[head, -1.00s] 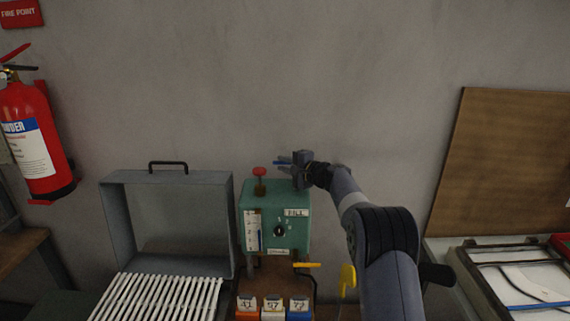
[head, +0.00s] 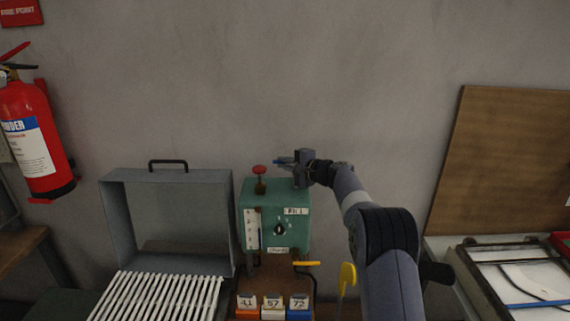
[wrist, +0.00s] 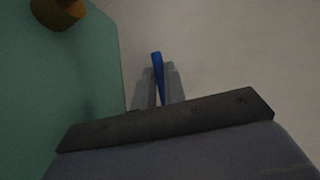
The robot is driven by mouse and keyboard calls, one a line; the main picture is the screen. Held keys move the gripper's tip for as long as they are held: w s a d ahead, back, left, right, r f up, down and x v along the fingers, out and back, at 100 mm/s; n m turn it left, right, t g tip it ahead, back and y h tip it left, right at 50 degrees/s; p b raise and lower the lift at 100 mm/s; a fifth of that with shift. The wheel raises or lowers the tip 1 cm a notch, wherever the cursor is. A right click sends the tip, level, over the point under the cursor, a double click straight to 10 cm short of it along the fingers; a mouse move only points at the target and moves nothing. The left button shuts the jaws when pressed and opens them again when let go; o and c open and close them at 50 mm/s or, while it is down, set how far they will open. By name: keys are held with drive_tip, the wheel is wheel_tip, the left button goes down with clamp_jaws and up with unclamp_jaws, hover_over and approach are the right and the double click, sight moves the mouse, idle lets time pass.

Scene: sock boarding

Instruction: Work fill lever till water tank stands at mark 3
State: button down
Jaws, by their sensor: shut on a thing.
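The green machine box (head: 294,240) stands against the wall, with a white gauge strip (head: 252,228) on its front left. The gauge marks and water level are too small to read surely. A plate that seems to read FILL (head: 296,211) is at the upper right of its front. My gripper (head: 286,161) is above the box's top, shut on a blue lever (head: 277,161). The lever's blue end sticks out past the fingers, and it also shows between them in the wrist view (wrist: 157,65). The lever's base is hidden.
A red knob (head: 259,169) stands on the box just left of my gripper. A dark dial (head: 280,229) is on its front. An open grey hood (head: 167,177) and white rack (head: 155,297) are left. Yellow handles (head: 347,274) and numbered bins (head: 273,303) are below.

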drive_tip(key=n+g, duration=0.1)
drive_tip(key=g+y+p, duration=0.1)
drive_tip(key=n+g+y+p, duration=0.1)
drive_tip(key=shift+s+d+r+n, duration=0.2)
drive_tip(key=shift+s+d+n, duration=0.05)
drive_tip(key=shift+s+n, duration=0.05)
drive_tip(key=shift+s+f+n+g+y+p, duration=0.15)
drive_tip(key=shift+n+g+y+p, duration=0.2)
drive_tip(key=shift+g+p, duration=0.2)
drive_tip(key=c, duration=1.7)
unclamp_jaws()
drive_tip(key=shift+c, duration=0.2)
drive_tip(key=shift+d, duration=0.1)
drive_tip(key=b+v, duration=0.4)
drive_tip(key=v, duration=0.6)
drive_tip(key=shift+s+d, duration=0.2)
drive_tip(key=shift+d, duration=0.1)
